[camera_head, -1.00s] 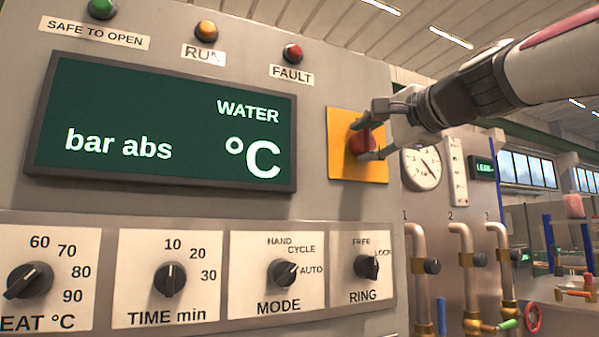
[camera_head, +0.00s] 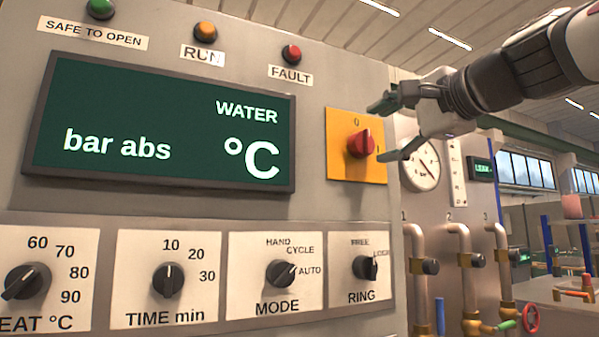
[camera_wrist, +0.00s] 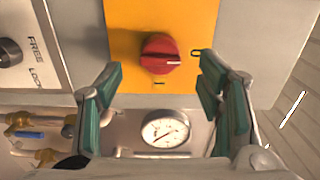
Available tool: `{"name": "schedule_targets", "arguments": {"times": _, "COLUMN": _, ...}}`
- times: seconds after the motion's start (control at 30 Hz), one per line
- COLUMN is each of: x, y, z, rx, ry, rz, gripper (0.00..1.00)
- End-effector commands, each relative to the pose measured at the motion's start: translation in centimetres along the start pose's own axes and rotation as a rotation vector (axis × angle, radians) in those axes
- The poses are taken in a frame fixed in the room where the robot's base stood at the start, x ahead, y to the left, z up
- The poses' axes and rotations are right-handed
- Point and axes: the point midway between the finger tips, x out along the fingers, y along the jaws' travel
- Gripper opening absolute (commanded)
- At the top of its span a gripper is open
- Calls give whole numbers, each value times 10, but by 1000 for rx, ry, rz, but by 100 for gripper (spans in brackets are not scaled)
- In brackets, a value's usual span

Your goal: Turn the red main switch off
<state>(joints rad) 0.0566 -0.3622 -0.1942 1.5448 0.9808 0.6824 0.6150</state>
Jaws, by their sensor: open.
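The red main switch (camera_head: 361,143) is a knob on a yellow plate (camera_head: 343,165) marked 0 at the top and I at the right. Its grip ridge stands upright in the head view. In the wrist view the red knob (camera_wrist: 160,54) shows a pale mark at its right end, on the side of the 0; the I is below it. My gripper (camera_head: 383,132) is open and empty, in front of the plate's right edge, apart from the knob. In the wrist view its green-padded fingers (camera_wrist: 160,92) are spread on either side, below the knob.
Below the plate is the RING knob (camera_head: 367,267), with the MODE knob (camera_head: 281,273) to its left. A dark display (camera_head: 165,125) is left of the plate. A round gauge (camera_head: 420,163) and pipes (camera_head: 419,285) stand at the right, behind my gripper.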

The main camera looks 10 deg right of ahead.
Motion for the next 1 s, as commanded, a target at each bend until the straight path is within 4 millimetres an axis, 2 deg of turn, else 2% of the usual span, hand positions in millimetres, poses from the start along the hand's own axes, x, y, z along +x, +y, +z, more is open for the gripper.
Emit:
{"name": "schedule_targets", "arguments": {"times": 0.03, "x": -12, "y": 0, "z": 0, "rx": 0, "ry": 1, "rz": -2, "gripper": 61}}
{"name": "schedule_targets", "arguments": {"times": 0.2, "x": -42, "y": 0, "z": 0, "rx": 0, "ry": 0, "rz": -1, "gripper": 61}}
{"name": "schedule_targets", "arguments": {"times": 0.4, "x": -62, "y": 1, "z": 0, "rx": 1, "ry": 0, "rz": 1, "gripper": 61}}
{"name": "schedule_targets", "arguments": {"times": 1.0, "x": -65, "y": 1, "z": 0, "rx": 0, "ry": 0, "rz": 1, "gripper": 61}}
